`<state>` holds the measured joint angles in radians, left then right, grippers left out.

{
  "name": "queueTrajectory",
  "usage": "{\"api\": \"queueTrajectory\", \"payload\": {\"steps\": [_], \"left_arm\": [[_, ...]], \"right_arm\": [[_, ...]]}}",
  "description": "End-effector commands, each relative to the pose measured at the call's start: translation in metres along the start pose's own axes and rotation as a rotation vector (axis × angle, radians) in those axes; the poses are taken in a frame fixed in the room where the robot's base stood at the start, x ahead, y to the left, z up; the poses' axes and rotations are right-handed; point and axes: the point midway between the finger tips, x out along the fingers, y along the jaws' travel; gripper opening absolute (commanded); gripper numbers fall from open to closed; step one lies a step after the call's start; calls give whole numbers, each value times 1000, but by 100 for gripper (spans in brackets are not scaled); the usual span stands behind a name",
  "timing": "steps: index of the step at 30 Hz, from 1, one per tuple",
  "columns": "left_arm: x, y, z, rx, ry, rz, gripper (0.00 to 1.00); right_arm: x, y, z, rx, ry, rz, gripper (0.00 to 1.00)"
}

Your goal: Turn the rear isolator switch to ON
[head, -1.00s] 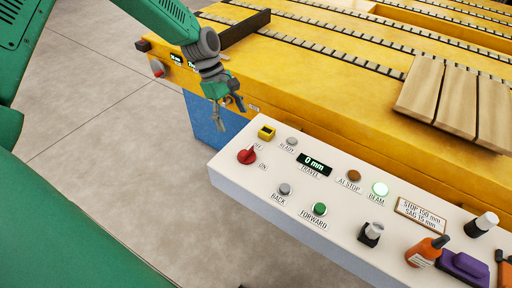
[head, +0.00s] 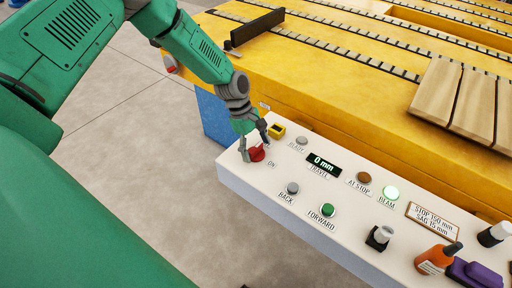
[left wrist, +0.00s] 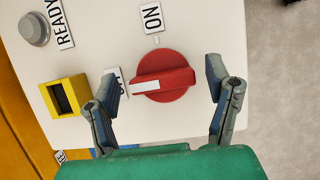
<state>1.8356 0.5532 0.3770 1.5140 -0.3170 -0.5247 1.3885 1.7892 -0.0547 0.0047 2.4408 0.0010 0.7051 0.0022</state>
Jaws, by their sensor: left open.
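A red rotary switch (head: 257,154) sits on the white control panel, partly hidden by my gripper in the head view. In the left wrist view the red switch (left wrist: 165,75) shows whole. Its white pointer mark (left wrist: 146,87) points left, toward the partly covered OFF label (left wrist: 113,83). The ON label (left wrist: 151,18) lies above the knob there. My left gripper (head: 254,151) is open at the switch. In the wrist view its fingers (left wrist: 161,80) stand on either side of the knob, with gaps showing. My right gripper is not in view.
The white panel (head: 240,183) also carries a yellow-framed block (head: 277,130), a READY lamp (head: 301,140), a 0 mm display (head: 323,163), a BACK button (head: 292,188) and a green FORWARD button (head: 327,210). The BEAM lamp (head: 391,193) glows. The yellow machine (head: 330,90) stands behind.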

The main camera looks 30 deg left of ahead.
Motion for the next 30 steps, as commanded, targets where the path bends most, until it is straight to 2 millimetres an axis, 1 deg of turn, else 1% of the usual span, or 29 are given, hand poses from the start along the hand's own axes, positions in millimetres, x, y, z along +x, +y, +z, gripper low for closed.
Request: {"api": "queueTrajectory", "payload": {"steps": [1,2,3,5,6,14,19,23,30], "left_arm": [[0,0,0,0,0,0,72],[0,0,0,0,-1,0,62],[0,0,-1,0,-1,0,48],[0,0,-1,0,-1,0,27],[0,0,-2,0,-2,0,22],[0,1,-2,11,0,-3,22],[0,1,-3,57,1,-22,22],[0,2,-3,129,3,-51,22],[0,2,-4,321,5,-129,22]], "right_arm": [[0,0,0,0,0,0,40],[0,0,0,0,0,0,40],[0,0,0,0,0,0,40],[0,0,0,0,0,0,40],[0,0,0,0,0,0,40],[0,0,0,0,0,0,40],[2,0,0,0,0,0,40],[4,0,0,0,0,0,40],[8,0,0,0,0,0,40]]}}
